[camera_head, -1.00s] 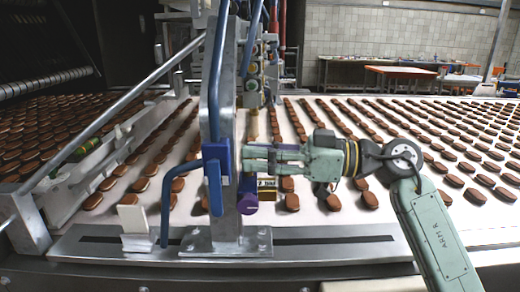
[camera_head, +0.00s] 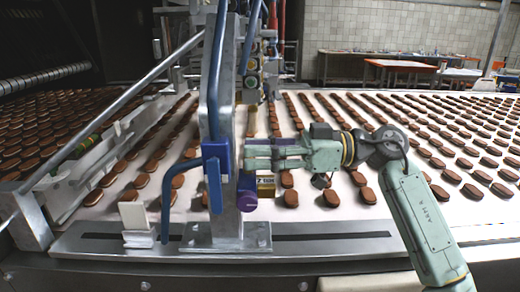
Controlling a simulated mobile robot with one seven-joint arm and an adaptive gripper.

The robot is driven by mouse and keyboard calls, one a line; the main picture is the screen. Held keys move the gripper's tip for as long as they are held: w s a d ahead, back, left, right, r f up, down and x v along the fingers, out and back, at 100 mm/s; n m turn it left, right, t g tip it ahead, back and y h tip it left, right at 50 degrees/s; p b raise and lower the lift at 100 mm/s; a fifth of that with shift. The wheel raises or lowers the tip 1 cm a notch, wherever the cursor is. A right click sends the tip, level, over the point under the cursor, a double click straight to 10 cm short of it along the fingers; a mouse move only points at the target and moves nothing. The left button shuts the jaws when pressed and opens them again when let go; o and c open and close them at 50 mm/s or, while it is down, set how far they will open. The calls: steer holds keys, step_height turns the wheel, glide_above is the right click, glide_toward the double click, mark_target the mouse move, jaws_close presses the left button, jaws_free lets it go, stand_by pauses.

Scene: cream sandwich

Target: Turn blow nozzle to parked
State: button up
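A grey metal post (camera_head: 221,120) stands on a plate at the front edge of the conveyor. It carries a blue block (camera_head: 218,170) with a bent blue tube (camera_head: 168,200) that runs left and then down; this looks like the blow nozzle, though I cannot be sure. A purple round part (camera_head: 247,191) sits low on the post's right side. My pale green gripper (camera_head: 250,154) reaches in from the right, its fingertips close to the post, above the purple part. Whether the fingers touch anything is unclear, and their gap is too small to judge.
Rows of brown sandwich biscuits (camera_head: 436,162) cover the white belt. A white block (camera_head: 135,217) stands at the left on the front rail. Slanted metal bars are at the left.

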steer(key=d, duration=1.2)
steer(key=shift+w, duration=0.1)
